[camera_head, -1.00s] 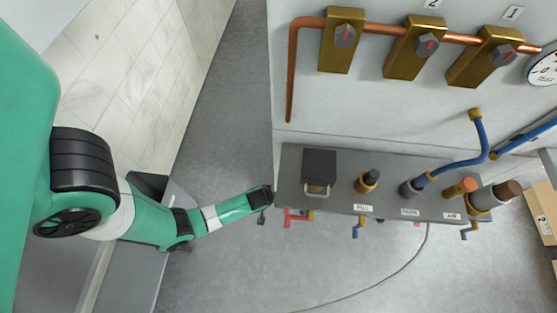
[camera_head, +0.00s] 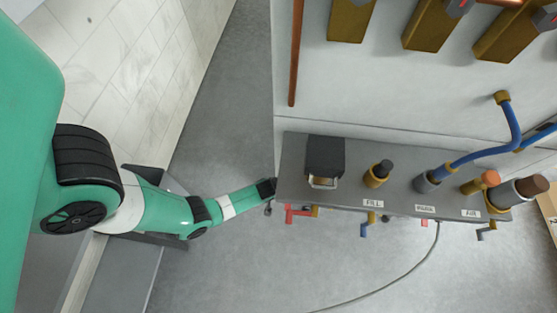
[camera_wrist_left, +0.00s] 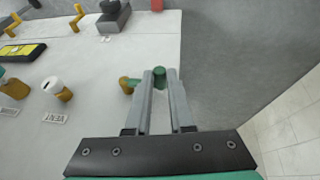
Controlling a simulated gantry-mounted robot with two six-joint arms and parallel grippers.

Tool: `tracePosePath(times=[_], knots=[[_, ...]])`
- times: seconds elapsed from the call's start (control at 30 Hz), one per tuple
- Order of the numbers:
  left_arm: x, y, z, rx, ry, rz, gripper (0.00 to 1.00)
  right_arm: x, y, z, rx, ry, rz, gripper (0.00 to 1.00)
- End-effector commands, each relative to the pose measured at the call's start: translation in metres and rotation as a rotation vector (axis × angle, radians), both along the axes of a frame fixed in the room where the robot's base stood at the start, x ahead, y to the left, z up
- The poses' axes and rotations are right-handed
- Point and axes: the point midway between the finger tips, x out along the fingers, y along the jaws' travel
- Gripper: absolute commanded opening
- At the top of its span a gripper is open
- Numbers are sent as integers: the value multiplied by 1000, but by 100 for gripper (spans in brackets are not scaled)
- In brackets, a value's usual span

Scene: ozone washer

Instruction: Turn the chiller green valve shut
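The green valve handle (camera_wrist_left: 159,76) shows in the left wrist view as a short green cylinder. A brass valve body (camera_wrist_left: 127,85) lies just left of it, on the side of a pale panel. My left gripper (camera_wrist_left: 161,74) has its fingers apart, with the green handle in line with the gap at their tips. I cannot tell whether the fingers touch it. In the head view, my left gripper (camera_head: 269,195) is at the left end of the grey valve shelf (camera_head: 335,198); the green handle is not visible there. My right gripper is in neither view.
A red handle (camera_head: 298,213) and a blue handle (camera_head: 365,228) hang from the shelf's front. A black box (camera_head: 325,153) stands on the shelf. In the wrist view, a white-topped valve (camera_wrist_left: 55,88) sits near the VENT label. Grey floor is clear beside the panel.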

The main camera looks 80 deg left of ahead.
Motion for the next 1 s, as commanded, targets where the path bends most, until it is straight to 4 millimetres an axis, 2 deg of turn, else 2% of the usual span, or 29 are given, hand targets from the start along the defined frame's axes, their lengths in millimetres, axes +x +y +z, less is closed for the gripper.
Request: tracePosePath(times=[0.3,0.53,0.77,0.8,0.97,1.0], knots=[[0,0,0,0,4,-1,0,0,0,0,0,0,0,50],[4,-2,7,42,111,-3,0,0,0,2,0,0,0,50],[3,-2,7,44,116,1,0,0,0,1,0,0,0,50],[3,-2,7,45,116,1,22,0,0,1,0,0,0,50],[3,-1,7,44,115,0,51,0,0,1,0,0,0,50],[3,-1,7,44,115,0,51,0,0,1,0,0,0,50]])
